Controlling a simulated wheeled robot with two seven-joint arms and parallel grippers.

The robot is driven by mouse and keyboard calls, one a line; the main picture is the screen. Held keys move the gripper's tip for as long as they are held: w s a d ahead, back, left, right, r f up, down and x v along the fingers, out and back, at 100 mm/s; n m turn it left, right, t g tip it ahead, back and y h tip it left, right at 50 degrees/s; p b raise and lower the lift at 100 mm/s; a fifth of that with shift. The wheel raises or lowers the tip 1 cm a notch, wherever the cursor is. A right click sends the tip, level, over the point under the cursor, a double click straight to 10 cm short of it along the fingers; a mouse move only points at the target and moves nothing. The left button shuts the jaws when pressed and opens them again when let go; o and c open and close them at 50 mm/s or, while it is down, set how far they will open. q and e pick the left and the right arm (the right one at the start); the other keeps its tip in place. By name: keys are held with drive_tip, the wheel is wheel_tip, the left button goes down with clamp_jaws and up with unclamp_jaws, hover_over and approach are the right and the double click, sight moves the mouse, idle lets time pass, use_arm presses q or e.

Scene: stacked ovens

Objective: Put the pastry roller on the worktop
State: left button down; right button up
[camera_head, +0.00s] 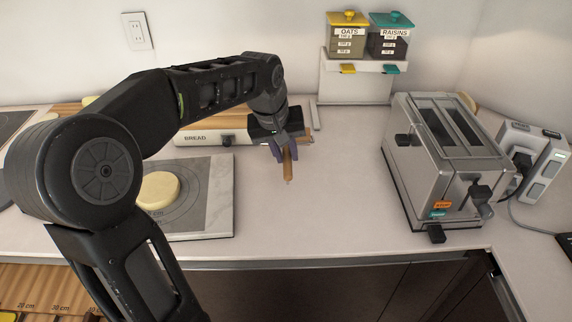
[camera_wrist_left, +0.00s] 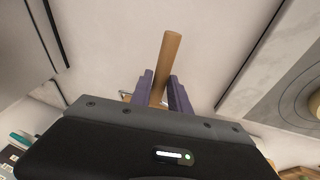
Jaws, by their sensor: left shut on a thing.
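The pastry roller (camera_head: 288,165) is a thin wooden rod, held in my left gripper (camera_head: 287,150) over the worktop (camera_head: 310,205). In the left wrist view the roller (camera_wrist_left: 167,60) stands out between the purple fingers of the left gripper (camera_wrist_left: 160,90), which are shut on it. In the head view its lower end points down toward the pale worktop; I cannot tell whether it touches. The rest of the roller is hidden by the gripper. My right gripper is not in view.
A grey board (camera_head: 218,195) with a round of dough (camera_head: 158,190) lies to the left. A bread bin (camera_head: 205,137) stands behind. A steel toaster (camera_head: 440,155) is at right, and OATS (camera_head: 347,40) and RAISINS (camera_head: 389,42) boxes are at the back. The worktop between board and toaster is clear.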

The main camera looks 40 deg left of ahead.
sight(283, 157)
use_arm(q)
drive_tip(key=shift+f, duration=1.9)
drive_tip(key=shift+f, duration=0.2)
drive_tip(key=c, duration=1.2)
unclamp_jaws()
drive_tip(key=shift+c, duration=0.2)
drive_tip(key=shift+r, duration=0.1)
drive_tip(key=shift+r, duration=0.2)
drive_tip(key=v, duration=1.2)
